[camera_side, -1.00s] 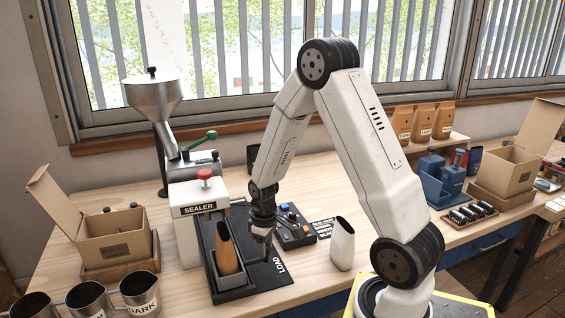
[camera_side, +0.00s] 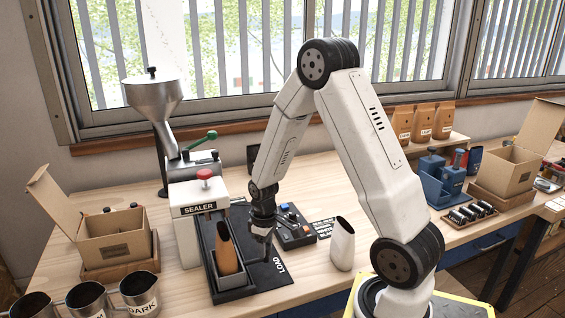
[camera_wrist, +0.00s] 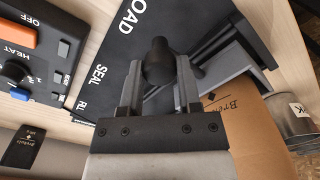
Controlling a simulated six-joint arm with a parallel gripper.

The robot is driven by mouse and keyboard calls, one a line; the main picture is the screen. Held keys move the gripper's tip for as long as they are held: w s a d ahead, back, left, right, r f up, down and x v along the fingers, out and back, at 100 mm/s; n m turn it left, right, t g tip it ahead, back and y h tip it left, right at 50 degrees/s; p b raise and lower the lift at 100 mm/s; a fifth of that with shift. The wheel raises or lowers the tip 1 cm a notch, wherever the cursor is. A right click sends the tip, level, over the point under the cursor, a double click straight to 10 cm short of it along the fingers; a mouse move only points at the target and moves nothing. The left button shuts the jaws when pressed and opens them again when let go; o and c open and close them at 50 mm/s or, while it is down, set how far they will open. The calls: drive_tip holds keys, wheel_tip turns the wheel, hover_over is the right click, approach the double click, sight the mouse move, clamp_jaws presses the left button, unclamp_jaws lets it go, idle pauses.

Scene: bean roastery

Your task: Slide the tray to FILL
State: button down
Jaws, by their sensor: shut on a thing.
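The grey tray (camera_side: 235,281) sits on a black base plate (camera_side: 270,277) at the near, LOAD-marked end, with an open brown bag (camera_side: 226,250) upright in it. My gripper (camera_side: 262,226) is low over the plate, right of the bag. In the wrist view, my gripper (camera_wrist: 159,75) has its two fingers on either side of a black round knob (camera_wrist: 158,48) and is shut on it. The brown bag shows in the wrist view (camera_wrist: 235,125).
The sealer (camera_side: 198,211) and a metal hopper (camera_side: 152,95) stand behind the plate. A control box (camera_side: 294,235) is close to its right, then a white pouch (camera_side: 342,245). Metal cups (camera_side: 140,292) stand at the front left, near a cardboard box (camera_side: 115,238).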

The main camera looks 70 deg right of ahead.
idle(0.4)
drive_tip(key=w+d, duration=1.8)
drive_tip(key=shift+w+d, duration=0.25)
drive_tip(key=shift+d, duration=0.15)
idle(0.4)
drive_tip(key=shift+c, duration=2.2)
unclamp_jaws()
drive_tip(key=shift+w+d, duration=0.1)
drive_tip(key=shift+o, duration=0.8)
wheel_tip(320, 180, up, 8)
